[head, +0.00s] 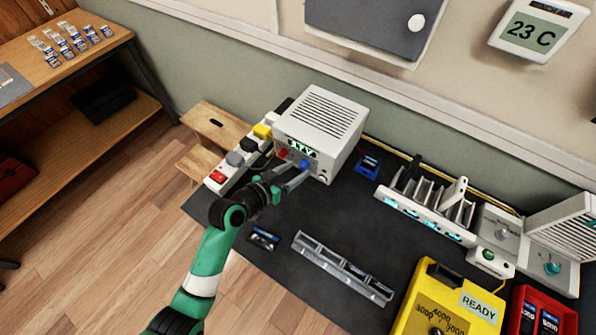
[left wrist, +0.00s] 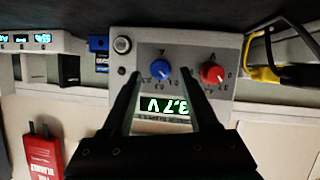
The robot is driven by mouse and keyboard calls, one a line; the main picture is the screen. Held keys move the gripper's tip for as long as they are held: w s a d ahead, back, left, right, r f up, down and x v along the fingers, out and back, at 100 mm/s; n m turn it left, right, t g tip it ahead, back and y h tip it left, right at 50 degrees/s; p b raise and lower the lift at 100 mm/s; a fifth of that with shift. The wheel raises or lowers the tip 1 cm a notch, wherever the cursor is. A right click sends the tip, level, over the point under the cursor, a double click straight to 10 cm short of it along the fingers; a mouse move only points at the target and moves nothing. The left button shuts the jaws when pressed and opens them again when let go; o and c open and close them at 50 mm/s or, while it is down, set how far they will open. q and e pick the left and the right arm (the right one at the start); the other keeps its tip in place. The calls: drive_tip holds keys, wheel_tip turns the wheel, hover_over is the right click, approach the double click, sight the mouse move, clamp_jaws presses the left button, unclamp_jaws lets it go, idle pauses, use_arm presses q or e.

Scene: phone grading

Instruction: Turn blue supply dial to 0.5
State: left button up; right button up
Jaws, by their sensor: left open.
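The white power supply box (head: 322,118) stands on the dark mat at the wall, with a small lit display and two dials on its front. The blue dial (head: 305,165) sits right of the red dial (head: 283,153). In the left wrist view, upside down, the blue dial (left wrist: 161,73) shows between my fingers, left of the red dial (left wrist: 213,73). The lit display (left wrist: 165,106) reads about 3.7 V. My left gripper (head: 297,178) is open in front of the blue dial, one finger each side; I cannot tell whether they touch it. My right gripper is not in view.
A strip with red, grey and yellow blocks (head: 238,157) lies left of the box. A blue item (head: 368,165) and a white slotted rack (head: 428,210) stand to the right. A grey tray (head: 342,268) and a yellow meter (head: 448,305) are nearer. Bare mat lies between.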

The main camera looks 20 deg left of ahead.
use_arm(q)
drive_tip(key=shift+x, duration=0.9)
clamp_jaws()
